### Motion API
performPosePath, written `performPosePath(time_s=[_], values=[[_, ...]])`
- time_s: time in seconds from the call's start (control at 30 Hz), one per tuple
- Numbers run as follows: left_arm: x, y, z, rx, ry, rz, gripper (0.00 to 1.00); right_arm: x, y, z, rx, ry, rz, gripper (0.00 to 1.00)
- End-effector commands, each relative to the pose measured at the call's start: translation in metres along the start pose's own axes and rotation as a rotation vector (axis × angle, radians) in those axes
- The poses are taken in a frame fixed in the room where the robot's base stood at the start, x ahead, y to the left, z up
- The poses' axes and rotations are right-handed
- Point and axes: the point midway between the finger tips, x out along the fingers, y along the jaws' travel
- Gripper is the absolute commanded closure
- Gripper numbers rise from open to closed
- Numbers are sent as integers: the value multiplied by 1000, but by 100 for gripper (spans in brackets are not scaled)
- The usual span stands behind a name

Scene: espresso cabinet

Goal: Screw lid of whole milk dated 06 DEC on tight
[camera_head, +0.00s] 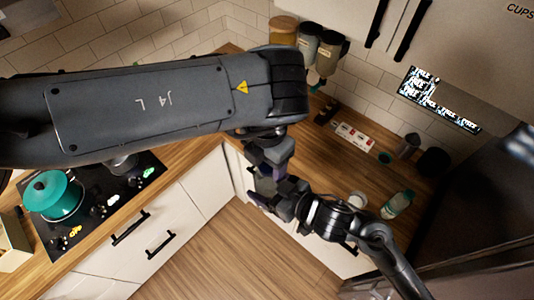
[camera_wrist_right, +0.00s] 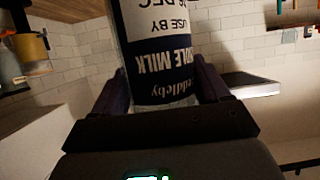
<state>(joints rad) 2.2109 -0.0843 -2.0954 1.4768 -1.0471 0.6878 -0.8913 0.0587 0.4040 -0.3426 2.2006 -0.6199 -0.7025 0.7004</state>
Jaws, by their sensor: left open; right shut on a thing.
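The whole milk bottle (camera_wrist_right: 165,55) stands out in the right wrist view. Its dark blue and white label reads upside down, with "WHOLE MILK", "USE BY" and a partly cut-off "06 DEC". My right gripper (camera_wrist_right: 160,92) is shut on it, one finger on each side. The bottle's lid is outside that view. In the head view my right gripper (camera_head: 266,193) is in front of the counter corner, and the bottle is mostly hidden there. My left gripper (camera_head: 264,166) is open, close above the right one. Whether it touches the lid cannot be told.
Another bottle with a green cap (camera_head: 397,205) stands on the wooden counter (camera_head: 345,175) at the right, beside a white round item (camera_head: 357,200). A teal pot (camera_head: 52,195) sits on the black hob (camera_head: 110,200) at the left. My left arm hides much of the counter's back.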

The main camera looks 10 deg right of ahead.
Motion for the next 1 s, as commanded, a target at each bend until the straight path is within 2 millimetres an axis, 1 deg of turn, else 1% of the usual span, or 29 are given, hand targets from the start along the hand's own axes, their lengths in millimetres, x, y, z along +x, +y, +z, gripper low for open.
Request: performPosePath(time_s=[0.1,0.37,0.4,0.47,0.7,0.77,0.97,1.0], values=[[4,0,0,0,1,0,40,0,0,-2,0,4,0,100],[4,0,0,0,1,0,40,0,0,-2,0,4,0,100],[4,0,0,0,1,0,44,0,0,-2,0,4,0,100],[4,0,0,0,1,0,53,0,0,-2,0,4,0,100],[4,0,0,0,1,0,89,0,0,-2,0,4,0,100],[4,0,0,0,1,0,97,0,0,-2,0,4,0,100],[4,0,0,7,0,0,97,0,0,-2,0,4,0,100],[4,0,0,7,0,0,56,0,0,-2,0,4,0,100]])
